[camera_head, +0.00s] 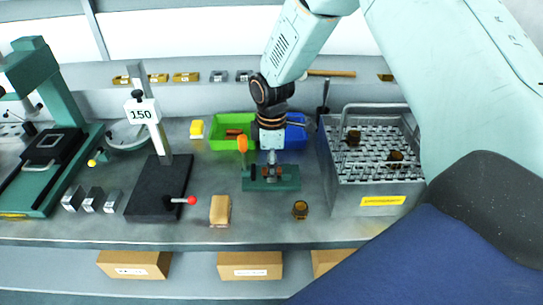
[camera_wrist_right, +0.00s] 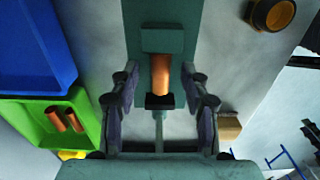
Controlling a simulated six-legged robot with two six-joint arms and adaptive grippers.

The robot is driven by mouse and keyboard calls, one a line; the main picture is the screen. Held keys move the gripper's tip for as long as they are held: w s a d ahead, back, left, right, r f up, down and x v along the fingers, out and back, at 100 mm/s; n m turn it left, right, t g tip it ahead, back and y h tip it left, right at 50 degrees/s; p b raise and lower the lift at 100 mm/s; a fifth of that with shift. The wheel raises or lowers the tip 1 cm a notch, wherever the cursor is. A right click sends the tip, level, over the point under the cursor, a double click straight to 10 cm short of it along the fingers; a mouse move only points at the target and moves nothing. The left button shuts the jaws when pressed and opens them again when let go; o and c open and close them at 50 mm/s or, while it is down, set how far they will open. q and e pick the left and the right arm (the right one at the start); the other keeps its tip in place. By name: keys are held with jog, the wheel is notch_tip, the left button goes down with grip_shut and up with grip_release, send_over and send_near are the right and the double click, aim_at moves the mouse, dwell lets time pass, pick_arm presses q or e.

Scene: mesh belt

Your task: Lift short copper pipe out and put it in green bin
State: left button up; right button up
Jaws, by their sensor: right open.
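The vise also shows in the right wrist view (camera_wrist_right: 162,40). My right gripper (camera_head: 271,168) is above the vise. In the right wrist view my right gripper (camera_wrist_right: 160,82) is open, with one finger on each side of the pipe and gaps between. The green bin (camera_head: 216,145) is behind and left of the vise and holds copper pieces. In the right wrist view the green bin (camera_wrist_right: 92,122) is at the left. My left gripper is not in view.
A blue bin (camera_head: 298,137) stands right of the green bin. A metal basket (camera_head: 370,185) with brown fittings is at the right. A wooden block (camera_head: 220,210) and a brown ring-shaped fitting (camera_head: 300,209) lie near the front. A height stand (camera_head: 150,195) is at the left.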

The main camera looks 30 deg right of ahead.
jog(key=shift+s+a+r, duration=0.1)
jog(key=shift+s, duration=0.05)
jog(key=shift+w, duration=0.2)
jog(key=c, duration=0.4)
grip_shut()
jog(key=shift+o, duration=2)
grip_release()
jog(key=shift+s, duration=0.1)
